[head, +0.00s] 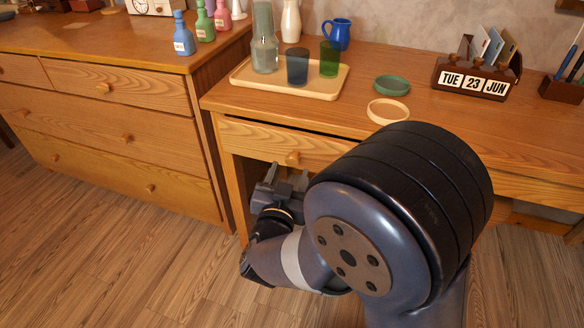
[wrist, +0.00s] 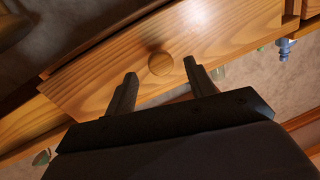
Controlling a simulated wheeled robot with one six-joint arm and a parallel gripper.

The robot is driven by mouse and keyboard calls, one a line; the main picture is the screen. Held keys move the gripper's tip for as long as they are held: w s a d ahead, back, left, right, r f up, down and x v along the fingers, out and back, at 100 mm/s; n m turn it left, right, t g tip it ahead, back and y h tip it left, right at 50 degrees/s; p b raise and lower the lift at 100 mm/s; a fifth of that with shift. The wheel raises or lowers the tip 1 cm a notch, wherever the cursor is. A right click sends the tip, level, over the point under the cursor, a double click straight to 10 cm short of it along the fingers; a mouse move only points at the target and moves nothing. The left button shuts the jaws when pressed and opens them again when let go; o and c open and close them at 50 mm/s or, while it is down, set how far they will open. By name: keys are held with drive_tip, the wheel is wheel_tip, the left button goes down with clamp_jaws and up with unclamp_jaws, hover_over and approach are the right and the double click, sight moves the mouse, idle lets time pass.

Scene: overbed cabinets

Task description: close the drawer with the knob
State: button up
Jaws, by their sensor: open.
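The desk drawer (head: 245,141) has a wooden front with a round knob (head: 292,158). A dark gap shows above its front, under the desk top, so it stands slightly open. My gripper (head: 288,175) is just below and in front of the knob in the head view. In the wrist view the drawer front (wrist: 110,78) lies ahead of the open fingers, and the knob (wrist: 160,64) appears between and just beyond the fingertips. The fingers are empty; I cannot tell if they touch the front. My arm hides the drawer's right part in the head view.
The desk top (head: 222,98) bears a tray (head: 247,83) with glasses, a green dish (head: 392,85), a pale dish (head: 388,110) and a calendar (head: 473,81). A dresser (head: 120,120) with several knobbed drawers stands left. The floor (head: 130,260) in front is clear.

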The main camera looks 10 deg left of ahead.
sight(292, 164)
drive_tip(key=shift+w+a+b, duration=0.1)
drive_tip(key=shift+w+b, duration=0.2)
drive_tip(key=shift+w, duration=1.4)
clamp_jaws()
